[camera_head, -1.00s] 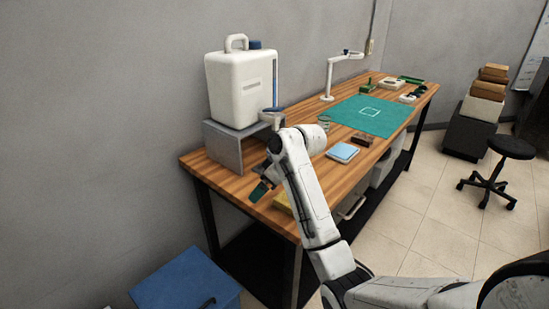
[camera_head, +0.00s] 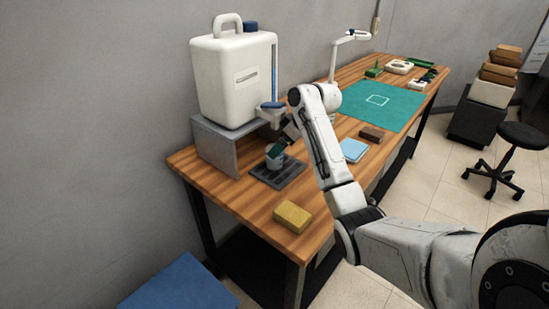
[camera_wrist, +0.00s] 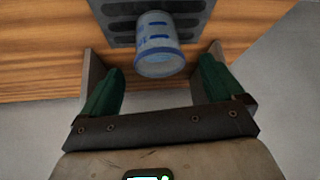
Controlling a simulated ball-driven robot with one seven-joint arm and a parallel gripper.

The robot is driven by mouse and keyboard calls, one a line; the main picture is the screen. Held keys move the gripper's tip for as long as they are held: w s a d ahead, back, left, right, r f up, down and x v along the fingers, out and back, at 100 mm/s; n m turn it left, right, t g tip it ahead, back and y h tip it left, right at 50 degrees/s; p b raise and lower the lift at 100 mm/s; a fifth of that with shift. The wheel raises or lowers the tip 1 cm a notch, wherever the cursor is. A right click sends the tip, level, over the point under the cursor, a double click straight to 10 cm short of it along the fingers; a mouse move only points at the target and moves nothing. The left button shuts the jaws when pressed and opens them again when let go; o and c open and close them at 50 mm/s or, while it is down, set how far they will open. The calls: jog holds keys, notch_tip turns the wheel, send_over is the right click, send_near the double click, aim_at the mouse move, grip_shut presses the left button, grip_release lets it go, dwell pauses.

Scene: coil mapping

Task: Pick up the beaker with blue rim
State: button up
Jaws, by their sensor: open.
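The beaker (camera_wrist: 158,42) is clear with blue markings and a bluish rim. It stands on the dark slotted tray (camera_head: 266,178) at the near left of the bench; the tray also shows in the wrist view (camera_wrist: 122,12). In the head view the beaker (camera_head: 273,161) is partly covered by my gripper (camera_head: 277,151), which slants down to it from the upper right. In the wrist view my gripper (camera_wrist: 162,76) is open and empty.
A white jug (camera_head: 235,85) stands on a grey stand (camera_head: 218,147) behind the tray, its spout close to my arm. A yellow sponge (camera_head: 292,217) lies near the front edge. A blue pad (camera_head: 353,150), brown block (camera_head: 371,134) and green mat (camera_head: 385,105) lie farther right.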

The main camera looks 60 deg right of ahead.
jog(key=shift+p+x, duration=0.35)
jog(key=shift+x, duration=2.65)
jog(key=shift+s, duration=0.1)
jog(key=c, duration=1.1)
